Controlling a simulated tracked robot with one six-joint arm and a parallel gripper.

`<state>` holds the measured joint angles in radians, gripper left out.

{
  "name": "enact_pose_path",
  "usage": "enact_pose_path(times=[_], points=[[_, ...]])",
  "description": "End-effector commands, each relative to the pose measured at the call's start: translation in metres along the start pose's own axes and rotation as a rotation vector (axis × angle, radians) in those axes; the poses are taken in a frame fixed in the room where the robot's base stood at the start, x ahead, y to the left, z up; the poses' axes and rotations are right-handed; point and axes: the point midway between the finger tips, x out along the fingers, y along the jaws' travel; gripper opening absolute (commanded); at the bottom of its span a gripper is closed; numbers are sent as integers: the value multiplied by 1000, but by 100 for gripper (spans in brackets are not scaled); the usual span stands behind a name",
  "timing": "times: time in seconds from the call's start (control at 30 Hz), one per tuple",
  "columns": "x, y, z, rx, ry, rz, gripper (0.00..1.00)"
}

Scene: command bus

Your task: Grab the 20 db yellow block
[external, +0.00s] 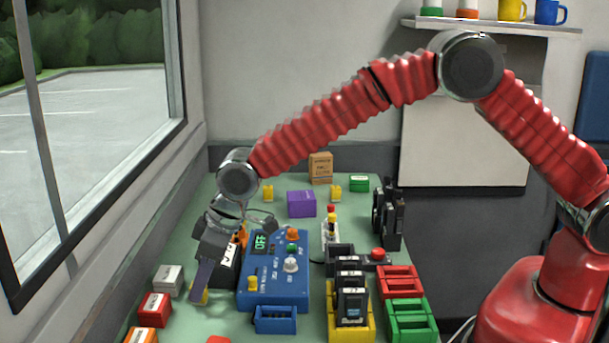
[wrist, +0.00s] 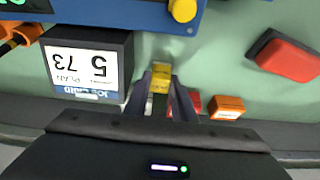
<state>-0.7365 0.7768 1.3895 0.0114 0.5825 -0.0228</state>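A small yellow block (wrist: 162,76) lies between the two fingers of my gripper (wrist: 161,82) in the wrist view. The fingers flank it closely; I cannot tell whether they press on it. Its label is too small to read. In the external view, my gripper (external: 199,282) points down at the near left of the green table, left of the blue box. The yellow block (external: 203,297) shows partly behind a finger there. Two other small yellow blocks, one on the left (external: 268,193) and one on the right (external: 335,193), stand farther back.
A blue control box (external: 268,297) with knobs and a dark box with a white label (wrist: 88,62) stand close to my gripper. White (external: 168,279), red (external: 155,304) and orange (external: 141,335) blocks line the left edge. A window wall is on the left.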

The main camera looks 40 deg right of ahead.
Motion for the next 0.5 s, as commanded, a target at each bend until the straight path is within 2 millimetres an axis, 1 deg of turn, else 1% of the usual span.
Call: enact_pose_path(times=[0.03,0.3,0.5], points=[[0,0,0,0,0,0,19],[0,0,0,0,0,0,1],[0,0,0,0,0,0,0]])
